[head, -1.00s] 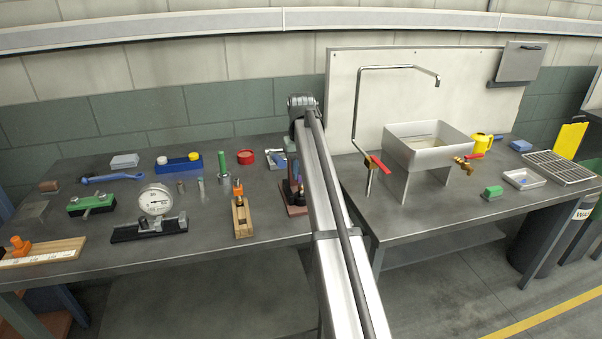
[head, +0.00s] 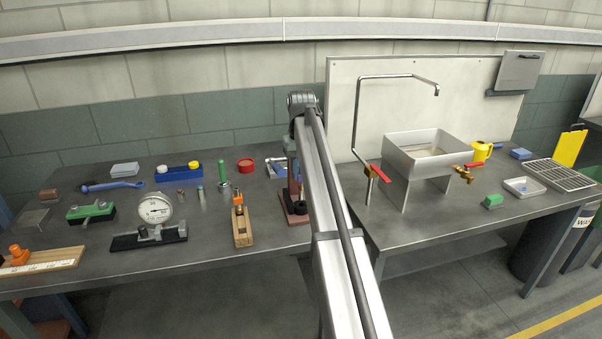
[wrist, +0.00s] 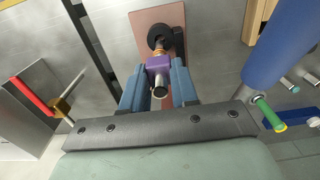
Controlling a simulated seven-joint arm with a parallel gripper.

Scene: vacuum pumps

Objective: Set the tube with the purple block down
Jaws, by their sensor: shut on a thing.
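My gripper (wrist: 159,72) is shut on the purple block (wrist: 159,62) in the wrist view, with one blue finger on each side. The tube (wrist: 159,93) passes through the block; one metal end points toward the camera. Its other end points at a black ring (wrist: 160,36) on a reddish-brown base plate (wrist: 148,18). I cannot tell whether the tube touches the ring.
A dial gauge (head: 155,209) and a wooden block with an orange-topped piece (head: 242,228) stand left of the base plate. A sink (head: 430,150) with a red-handled tap (head: 379,172) stands to the right. Bare bench lies between the gauge and wooden block.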

